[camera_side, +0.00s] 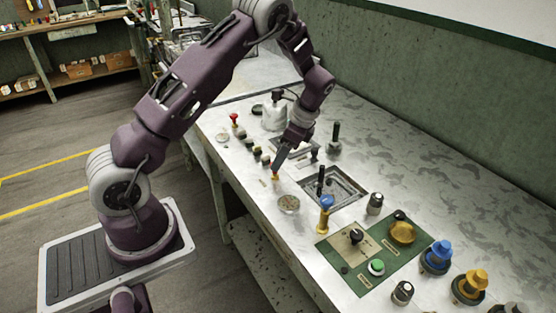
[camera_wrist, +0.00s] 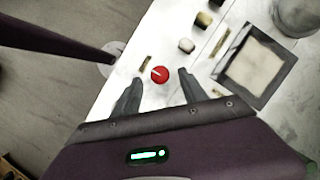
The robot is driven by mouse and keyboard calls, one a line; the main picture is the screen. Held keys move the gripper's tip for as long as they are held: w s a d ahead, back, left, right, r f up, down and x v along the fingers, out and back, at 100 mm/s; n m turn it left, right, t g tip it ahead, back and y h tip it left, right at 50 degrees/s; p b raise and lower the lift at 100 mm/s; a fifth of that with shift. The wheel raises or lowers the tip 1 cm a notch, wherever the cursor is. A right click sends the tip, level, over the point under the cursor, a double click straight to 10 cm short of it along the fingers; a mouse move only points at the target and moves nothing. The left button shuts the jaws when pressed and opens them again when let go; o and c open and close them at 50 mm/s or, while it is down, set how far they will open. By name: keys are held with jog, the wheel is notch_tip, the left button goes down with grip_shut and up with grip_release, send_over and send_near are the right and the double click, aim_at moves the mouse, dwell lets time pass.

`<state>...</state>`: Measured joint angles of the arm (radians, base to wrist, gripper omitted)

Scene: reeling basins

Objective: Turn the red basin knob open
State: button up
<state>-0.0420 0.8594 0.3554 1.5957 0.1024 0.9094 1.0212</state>
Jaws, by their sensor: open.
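The red knob (camera_wrist: 159,74) is round with a pale line across its top. In the wrist view it lies between the two fingertips of my gripper (camera_wrist: 160,79), with bare bench showing on both sides of it. My gripper is open and points down over the bench; in the side view it (camera_side: 276,169) reaches the near end of a row of small knobs. There the fingers hide most of the knob, and only a small orange bit shows below them. Whether the fingertips are level with the knob cannot be told.
A dark-rimmed square basin (camera_wrist: 221,77) lies to the right in the wrist view. An olive knob (camera_wrist: 203,19) and a pale one (camera_wrist: 186,45) are close by. In the side view, a larger basin (camera_side: 361,189), a blue-topped lever (camera_side: 326,203) and a green panel (camera_side: 371,243) stand nearer the camera.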

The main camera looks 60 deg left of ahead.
jog(key=shift+x, duration=1)
jog(key=shift+c, duration=0.2)
grip_shut()
